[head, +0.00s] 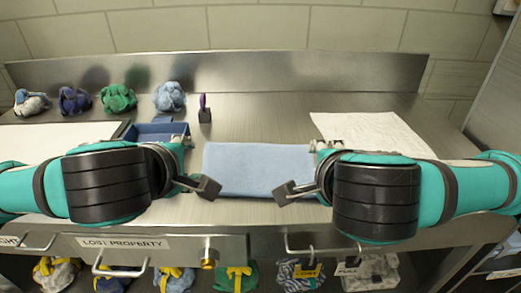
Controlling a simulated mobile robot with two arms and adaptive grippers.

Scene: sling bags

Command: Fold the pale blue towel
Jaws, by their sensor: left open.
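The pale blue towel (258,168) lies flat as a neat wide rectangle on the steel counter, between my two grippers. Its right end is partly hidden behind my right gripper. My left gripper (197,166) is open at the towel's left edge, with one dark fingertip close to the front left corner. My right gripper (304,169) looks open at the towel's right end, with a dark fingertip over or by the front right part. I cannot tell whether either fingertip touches the cloth.
Several bundled cloth bags (118,99) stand at the back left. A blue tray (158,130) and a small dark stand with a purple item (204,109) are behind the towel. A white cloth (370,133) lies at right. Drawers labelled lost property (122,243) are below the front edge.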

